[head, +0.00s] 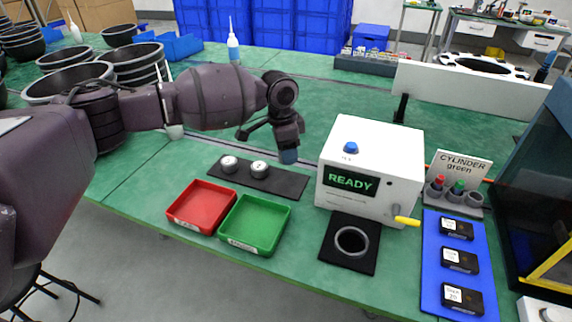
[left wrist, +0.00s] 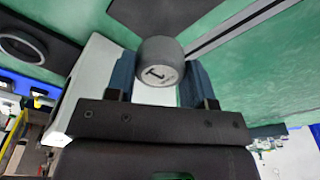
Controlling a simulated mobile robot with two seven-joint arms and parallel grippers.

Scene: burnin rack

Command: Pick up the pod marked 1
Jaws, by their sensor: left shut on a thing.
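My left gripper (head: 288,157) is shut on a grey pod (left wrist: 158,60), held between its two blue fingers in the left wrist view. The pod's pale end face shows a mark that reads as 1. In the head view the fingers hide this pod. The gripper is over the table, behind the right end of a black mat (head: 284,186) and left of the white READY box. Two other grey pods with pale tops, the left one (head: 229,163) and the right one (head: 259,169), stand on that mat. My right gripper is not in view.
A red tray (head: 170,214) and a green tray (head: 285,211) lie in front of the mat. The white box (head: 400,160) has a yellow lever (head: 407,221); a ring (head: 352,241) lies on a black pad before it. Black units lie on a blue mat (head: 431,250) at right.

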